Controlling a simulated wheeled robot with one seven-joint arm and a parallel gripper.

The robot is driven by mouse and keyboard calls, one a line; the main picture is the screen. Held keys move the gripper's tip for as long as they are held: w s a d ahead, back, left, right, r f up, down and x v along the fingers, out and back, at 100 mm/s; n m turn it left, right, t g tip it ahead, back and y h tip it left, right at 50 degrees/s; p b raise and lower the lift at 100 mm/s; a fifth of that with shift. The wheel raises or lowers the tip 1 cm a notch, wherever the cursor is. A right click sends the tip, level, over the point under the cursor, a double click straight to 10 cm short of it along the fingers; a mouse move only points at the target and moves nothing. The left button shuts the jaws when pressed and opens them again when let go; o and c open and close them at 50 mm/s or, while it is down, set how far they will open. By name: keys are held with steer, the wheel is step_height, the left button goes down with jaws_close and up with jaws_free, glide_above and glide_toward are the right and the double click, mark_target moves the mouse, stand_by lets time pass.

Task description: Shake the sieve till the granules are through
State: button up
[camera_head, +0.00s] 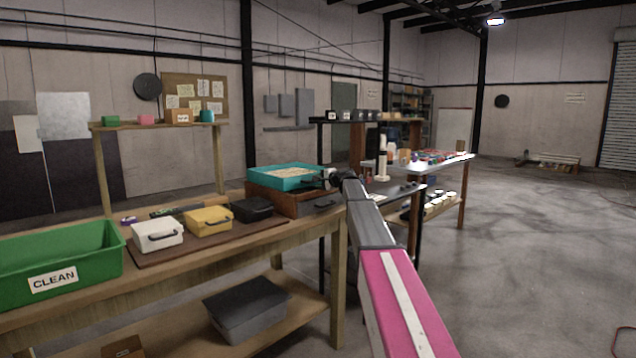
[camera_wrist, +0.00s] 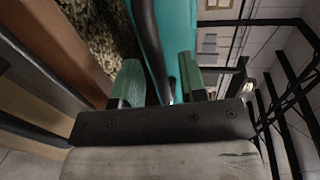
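The sieve is a teal, shallow square tray (camera_head: 272,178) with a pale layer of granules (camera_head: 293,173) inside. It sits on a brown wooden box (camera_head: 296,204) at the bench's right end. My gripper (camera_head: 328,176) is at the sieve's right side. In the wrist view the green fingertips of my gripper (camera_wrist: 160,84) stand on either side of a dark handle (camera_wrist: 150,40) in front of the teal sieve wall (camera_wrist: 180,40). A gap shows between the handle and the right finger. Speckled granules (camera_wrist: 97,30) show between the box's wooden edge and the sieve wall.
A green bin marked CLEAN (camera_head: 60,262) stands at the bench's left. A grey bin (camera_head: 245,308) is on the lower shelf. Open floor lies to the right.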

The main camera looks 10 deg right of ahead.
steer(key=shift+w+a+f, duration=0.1)
steer(key=shift+w+a, duration=0.15)
steer(key=shift+w, duration=0.15)
jaws_close()
steer(key=v, duration=0.3)
steer(key=f+v, duration=0.1)
steer(key=v, duration=0.1)
steer(key=shift+s+d, duration=0.2)
steer(key=shift+s, duration=0.3)
jaws_free()
steer(key=shift+w, duration=0.1)
steer(key=v, duration=1)
steer(key=shift+s+d, duration=0.2)
steer(key=shift+s, duration=0.15)
